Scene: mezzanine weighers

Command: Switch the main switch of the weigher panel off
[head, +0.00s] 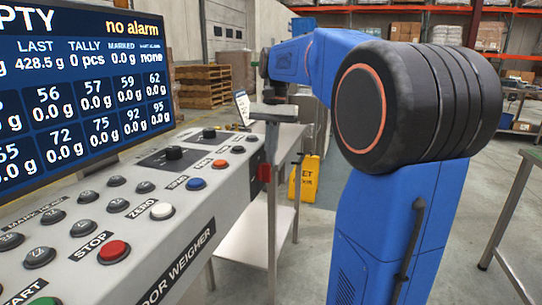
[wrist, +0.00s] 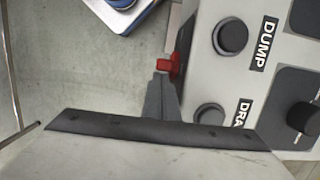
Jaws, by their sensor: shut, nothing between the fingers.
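The weigher panel (head: 130,235) is a pale sloping console on the left in the head view. The red main switch (head: 265,172) sits on its right end face, and its red handle (wrist: 168,66) also shows in the wrist view. My gripper (head: 271,158) is shut and empty, pointing down right by the switch. In the wrist view, the grey fingertips (wrist: 161,78) lie at the near edge of the red handle. I cannot tell whether they touch it. The fingers partly cover the switch in the head view, and its exact angle is unclear.
Push buttons, including a red stop button (head: 114,251), and a black knob (head: 174,153) cover the panel top. A display (head: 80,95) stands behind them. A metal side table (head: 240,235), a yellow floor sign (head: 305,180) and pallets (head: 205,85) are beyond. A bench edge is at right.

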